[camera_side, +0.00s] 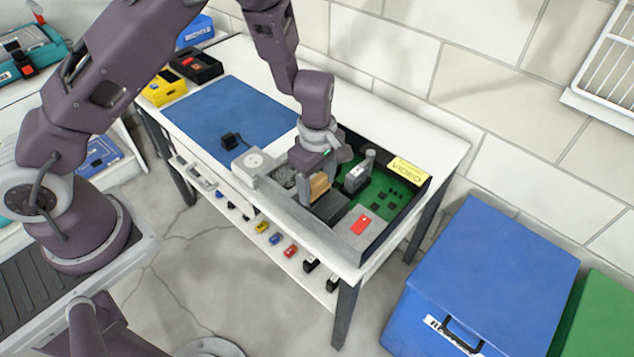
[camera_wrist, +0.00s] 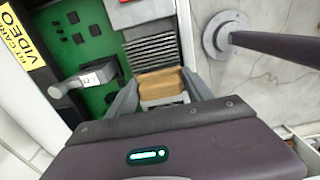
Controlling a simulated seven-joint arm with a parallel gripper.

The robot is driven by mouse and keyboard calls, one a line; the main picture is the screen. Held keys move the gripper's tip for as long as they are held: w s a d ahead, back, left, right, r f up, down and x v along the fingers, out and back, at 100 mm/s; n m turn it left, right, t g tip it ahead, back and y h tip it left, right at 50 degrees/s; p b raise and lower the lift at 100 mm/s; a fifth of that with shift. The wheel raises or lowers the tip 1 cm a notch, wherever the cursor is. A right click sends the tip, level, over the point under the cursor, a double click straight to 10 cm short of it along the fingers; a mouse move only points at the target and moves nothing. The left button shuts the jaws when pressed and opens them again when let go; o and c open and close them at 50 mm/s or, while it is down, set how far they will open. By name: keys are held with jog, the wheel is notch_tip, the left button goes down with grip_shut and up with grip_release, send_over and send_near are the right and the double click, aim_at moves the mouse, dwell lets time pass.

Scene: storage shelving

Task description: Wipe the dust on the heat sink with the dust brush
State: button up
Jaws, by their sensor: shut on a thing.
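My gripper (camera_wrist: 162,100) is shut on a tan, wooden-looking block, which I take to be the dust brush (camera_wrist: 160,82). The brush also shows in the side view (camera_side: 320,186), below my wrist. The heat sink (camera_wrist: 151,48) is a dark grey block with parallel fins. In the wrist view it lies right beyond the brush; in the side view (camera_side: 331,207) it is just in front of the brush. I cannot tell whether the bristles touch the fins. They are hidden, and no dust can be made out.
An open grey case holds a green circuit board (camera_side: 385,190) with black chips. A grey upright part (camera_side: 358,176) stands close by my gripper. A blue mat (camera_side: 228,112) lies left on the white table.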

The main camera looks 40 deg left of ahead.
jog(key=shift+d, duration=2.8)
jog(key=shift+d+r, duration=0.1)
jog(key=shift+r, duration=0.1)
notch_tip(320, 180, up, 8)
